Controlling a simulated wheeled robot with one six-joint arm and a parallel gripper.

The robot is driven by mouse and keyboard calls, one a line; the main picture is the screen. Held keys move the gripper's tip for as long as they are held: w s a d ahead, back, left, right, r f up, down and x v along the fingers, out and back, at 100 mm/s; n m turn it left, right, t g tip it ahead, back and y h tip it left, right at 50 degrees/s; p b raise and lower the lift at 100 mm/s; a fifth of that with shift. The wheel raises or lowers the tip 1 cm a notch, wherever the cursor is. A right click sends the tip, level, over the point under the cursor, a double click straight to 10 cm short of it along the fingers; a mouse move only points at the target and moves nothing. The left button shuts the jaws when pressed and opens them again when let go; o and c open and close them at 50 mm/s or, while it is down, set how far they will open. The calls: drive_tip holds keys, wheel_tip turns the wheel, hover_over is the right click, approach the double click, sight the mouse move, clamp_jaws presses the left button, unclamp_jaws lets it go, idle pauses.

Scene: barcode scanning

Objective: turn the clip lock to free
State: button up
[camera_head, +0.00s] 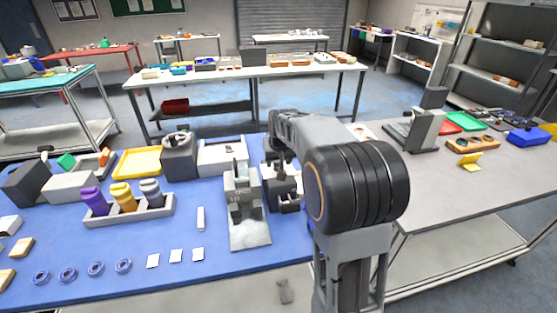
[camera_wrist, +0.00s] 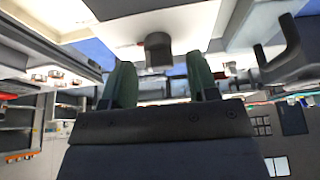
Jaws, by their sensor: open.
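A grey fixture (camera_head: 243,190) with small labels and an upright clip-like part stands on a pale base plate (camera_head: 250,234) on the blue bench top. It looks like the clip lock, but its setting is too small to read. My gripper (camera_head: 287,203) is just right of this fixture in the head view, partly hidden by my arm. In the wrist view my gripper (camera_wrist: 159,66) shows two green fingers spread apart. A dark grey knob-like part (camera_wrist: 158,46) appears between or beyond the fingertips on a pale surface. I cannot tell whether it touches them.
Left of the fixture are a grey rack (camera_head: 128,214) with coloured bottles, a yellow tray (camera_head: 137,162) and a dark grey box (camera_head: 179,158). Blue rings and white cards lie in front. A hook-shaped part (camera_wrist: 282,52) is close at right in the wrist view.

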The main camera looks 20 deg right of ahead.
drive_tip(key=shift+w+f, duration=0.1)
drive_tip(key=shift+f, duration=0.2)
drive_tip(key=c, duration=0.9)
